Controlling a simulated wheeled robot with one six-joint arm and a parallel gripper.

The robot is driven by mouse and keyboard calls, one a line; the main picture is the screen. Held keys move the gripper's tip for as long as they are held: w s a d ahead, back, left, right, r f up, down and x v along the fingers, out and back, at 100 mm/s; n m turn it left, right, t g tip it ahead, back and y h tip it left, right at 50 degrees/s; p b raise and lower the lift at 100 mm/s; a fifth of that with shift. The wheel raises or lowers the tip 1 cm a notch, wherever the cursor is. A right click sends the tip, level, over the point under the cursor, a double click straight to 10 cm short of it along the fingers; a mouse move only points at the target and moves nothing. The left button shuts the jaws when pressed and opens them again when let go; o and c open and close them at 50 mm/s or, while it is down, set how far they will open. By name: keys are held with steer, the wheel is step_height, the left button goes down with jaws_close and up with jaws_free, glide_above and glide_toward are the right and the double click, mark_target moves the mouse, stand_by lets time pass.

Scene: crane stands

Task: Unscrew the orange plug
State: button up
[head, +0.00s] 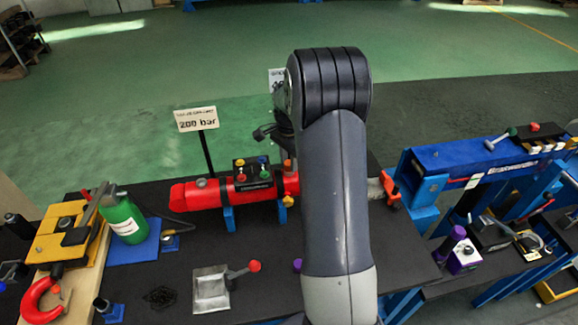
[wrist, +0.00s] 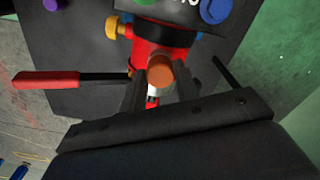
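The orange plug (wrist: 160,70) shows as a round orange-brown end in the wrist view, set at the red cylinder (wrist: 165,38). My gripper (wrist: 158,82) has its two dark fingers apart, one on each side of the plug; contact with it cannot be made out. In the head view the red cylinder (head: 207,193) lies on blue supports on the black table. An orange piece (head: 288,166) stands at its right part, beside my arm. My arm hides my gripper and part of the cylinder in that view.
A red-handled lever (wrist: 45,80) reaches out left of the fingers in the wrist view. A valve block (head: 253,173) with coloured knobs sits on the cylinder. A "200 bar" sign (head: 196,119) stands behind it. A green bottle (head: 124,219) and a red-knobbed lever plate (head: 211,289) are on the table.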

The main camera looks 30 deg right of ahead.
steer(key=c, duration=0.6)
jaws_close()
steer(key=shift+r, duration=0.15)
steer(key=n, duration=0.4)
steer(key=shift+n, duration=0.6)
steer(key=n, duration=0.4)
steer(key=shift+r, duration=0.1)
